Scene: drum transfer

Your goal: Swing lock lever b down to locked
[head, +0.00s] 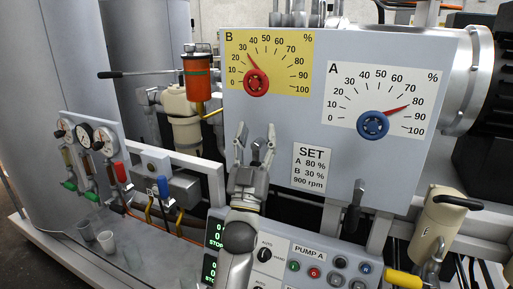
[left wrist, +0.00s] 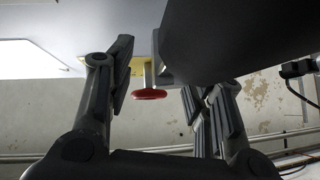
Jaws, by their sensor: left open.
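My left gripper (head: 256,137) is open, with one finger on each side of this lever. In the left wrist view, a large dark bar (left wrist: 235,38), probably the lever's grip, reaches in from the upper right between or just in front of the fingers. I cannot tell whether they touch it. The red knob (left wrist: 149,94) of dial B shows beyond the fingers. The lever's base is hidden behind my gripper. My right gripper is not in view.
The pump A control panel (head: 318,262) lies under the levers. An orange cylinder (head: 196,77) and gauges (head: 84,135) are at left. A beige canister (head: 440,222) with a black handle is at right.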

